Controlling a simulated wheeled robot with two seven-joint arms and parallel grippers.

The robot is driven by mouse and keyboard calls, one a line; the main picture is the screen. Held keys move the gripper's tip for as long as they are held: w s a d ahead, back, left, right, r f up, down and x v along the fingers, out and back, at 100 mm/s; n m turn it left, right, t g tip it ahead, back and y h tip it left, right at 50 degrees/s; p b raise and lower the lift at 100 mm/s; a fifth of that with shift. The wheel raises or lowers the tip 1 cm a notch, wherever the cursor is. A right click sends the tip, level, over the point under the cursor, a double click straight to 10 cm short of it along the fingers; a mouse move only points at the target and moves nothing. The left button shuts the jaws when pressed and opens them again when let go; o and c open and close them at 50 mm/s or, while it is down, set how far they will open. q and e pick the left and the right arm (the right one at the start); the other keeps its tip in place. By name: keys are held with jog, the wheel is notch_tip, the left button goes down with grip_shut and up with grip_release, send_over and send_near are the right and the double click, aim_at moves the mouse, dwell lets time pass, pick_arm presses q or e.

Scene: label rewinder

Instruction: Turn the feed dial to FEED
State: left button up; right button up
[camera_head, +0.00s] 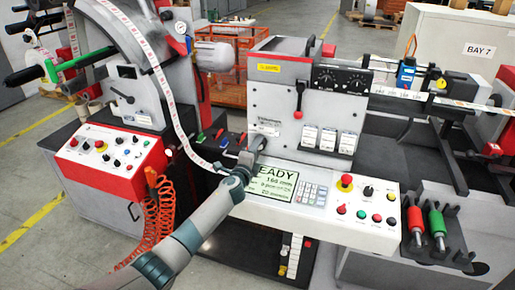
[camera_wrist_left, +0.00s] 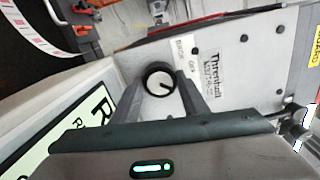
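The feed dial (camera_wrist_left: 160,82) shows in the left wrist view as a round knob with a black rim, a white face and a dark pointer line. It sits on the grey front panel (camera_wrist_left: 215,50). A white strip beside it seems to read BACK and OFF; I cannot make out a FEED mark. My left gripper (camera_wrist_left: 160,92) has its two fingers apart, one on each side of the dial. I cannot tell whether they touch it. In the head view my left gripper (camera_head: 256,147) is at the panel's lower left and hides the dial. My right gripper is not in view.
Right of my left gripper is a lit READY screen (camera_head: 272,186) with a keypad (camera_head: 312,194). A red emergency button (camera_head: 346,180) and small knobs lie further right. The label web (camera_head: 168,100) runs down close to the left arm. An orange coiled hose (camera_head: 160,215) hangs left.

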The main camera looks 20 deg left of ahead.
pick_arm(q)
jog(key=o, duration=0.4)
jog(key=shift+c, duration=0.2)
jog(key=shift+s, duration=0.15)
jog(key=shift+s, duration=0.45)
jog(key=s, duration=0.5)
jog(key=s+b, duration=0.1)
jog(key=s, duration=0.8)
jog(key=shift+s+a+f, duration=0.15)
jog(key=shift+s+a, duration=0.1)
jog(key=shift+s, duration=0.15)
jog(key=shift+s+b, duration=0.3)
jog(key=shift+s, duration=0.45)
